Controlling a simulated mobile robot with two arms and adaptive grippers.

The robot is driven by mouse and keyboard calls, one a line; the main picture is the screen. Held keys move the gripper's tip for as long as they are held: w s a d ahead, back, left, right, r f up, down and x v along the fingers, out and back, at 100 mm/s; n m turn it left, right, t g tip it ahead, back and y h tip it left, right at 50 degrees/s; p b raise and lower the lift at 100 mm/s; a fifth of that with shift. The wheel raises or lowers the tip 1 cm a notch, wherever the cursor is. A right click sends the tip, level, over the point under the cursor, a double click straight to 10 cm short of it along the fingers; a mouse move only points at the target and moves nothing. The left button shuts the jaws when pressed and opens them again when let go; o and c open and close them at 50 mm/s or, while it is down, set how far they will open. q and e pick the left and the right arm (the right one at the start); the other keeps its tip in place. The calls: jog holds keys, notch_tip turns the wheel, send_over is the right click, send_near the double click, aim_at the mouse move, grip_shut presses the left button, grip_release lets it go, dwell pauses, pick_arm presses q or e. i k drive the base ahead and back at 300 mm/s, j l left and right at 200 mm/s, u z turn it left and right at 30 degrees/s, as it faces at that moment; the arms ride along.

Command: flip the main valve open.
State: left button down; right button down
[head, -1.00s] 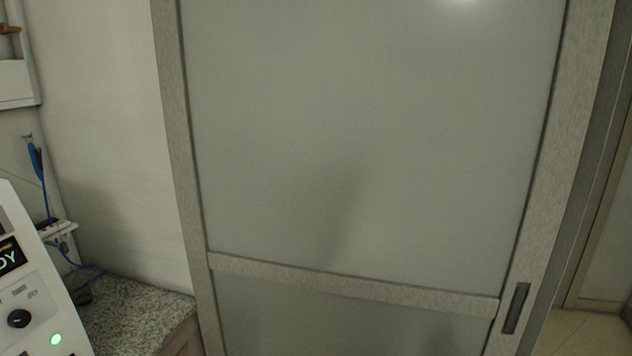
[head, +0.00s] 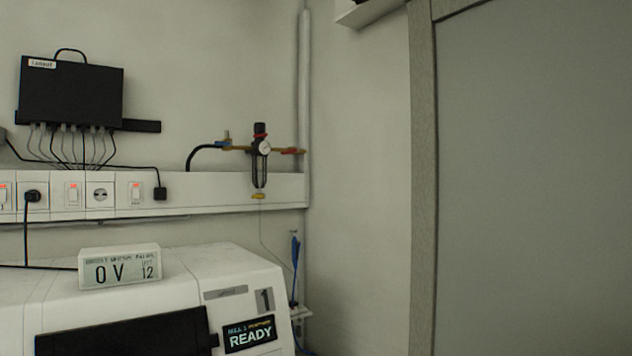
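On the back wall in the head view, an air line runs from a grey vertical pipe (head: 304,110) to a black regulator (head: 260,160) with a round gauge. A small red handle (head: 291,151) lies roughly level between the regulator and the pipe. A brass fitting with a small blue part (head: 226,140) sits left of the regulator, where a black hose (head: 196,150) joins. None of these parts carries a readable label, so I cannot tell which is the main valve. Neither of my grippers is in view.
Below stands a white machine (head: 215,285) with a READY screen (head: 250,335) and a small display box (head: 120,268) on top. A socket trunking (head: 230,190) and a black box (head: 70,92) are on the wall. A framed sliding door (head: 530,180) fills the right.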

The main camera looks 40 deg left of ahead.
aim_at(295, 149)
jog(key=i+u, duration=0.1)
jog(key=u, duration=0.4)
jog(key=i+j+u, duration=0.1)
jog(key=u, duration=0.4)
jog(key=i+u, duration=0.1)
jog(key=u, duration=0.35)
